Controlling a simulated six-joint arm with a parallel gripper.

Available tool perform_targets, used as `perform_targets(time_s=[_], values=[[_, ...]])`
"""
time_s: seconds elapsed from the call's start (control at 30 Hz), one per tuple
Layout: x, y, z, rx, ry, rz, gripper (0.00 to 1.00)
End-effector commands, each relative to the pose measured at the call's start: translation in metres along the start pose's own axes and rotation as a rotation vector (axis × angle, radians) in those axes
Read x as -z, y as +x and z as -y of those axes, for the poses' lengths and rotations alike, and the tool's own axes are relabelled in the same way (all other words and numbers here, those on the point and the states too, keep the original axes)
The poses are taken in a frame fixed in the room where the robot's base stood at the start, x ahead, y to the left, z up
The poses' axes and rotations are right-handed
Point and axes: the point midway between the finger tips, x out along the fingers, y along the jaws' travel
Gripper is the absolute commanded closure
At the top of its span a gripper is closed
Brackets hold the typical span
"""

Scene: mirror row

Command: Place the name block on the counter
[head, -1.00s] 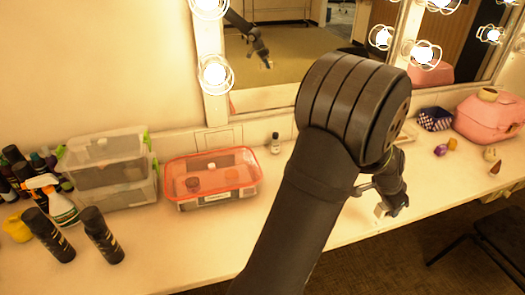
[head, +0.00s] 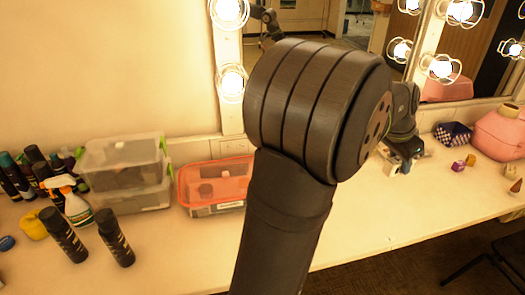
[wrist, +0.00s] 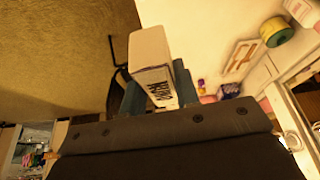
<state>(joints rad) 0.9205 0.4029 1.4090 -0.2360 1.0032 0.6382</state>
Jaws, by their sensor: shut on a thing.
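The name block (wrist: 150,52) is white with dark lettering on one side. In the wrist view it is between the two fingers of my gripper (wrist: 157,90), which is shut on it. In the head view my gripper (head: 396,166) is small, at the far right part of the counter (head: 400,215), partly behind my own arm. Only a small pale bit of the block shows there, and I cannot tell whether it touches the counter.
A pink case (head: 500,135), a dark patterned box (head: 453,134) and a purple item (head: 458,167) stand to the right of my gripper. A red-rimmed container (head: 215,185) and clear bins (head: 125,175) stand left. The front counter right of my arm is clear.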

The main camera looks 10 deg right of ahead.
Motion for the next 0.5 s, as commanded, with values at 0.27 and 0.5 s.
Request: perform_targets(time_s=[0.27, 0.5], values=[[-0.058, -0.024, 0.105, 0.088, -0.214, 0.001, 0.94], [-0.132, -0.055, 0.192, 0.172, -0.417, 0.001, 0.94]])
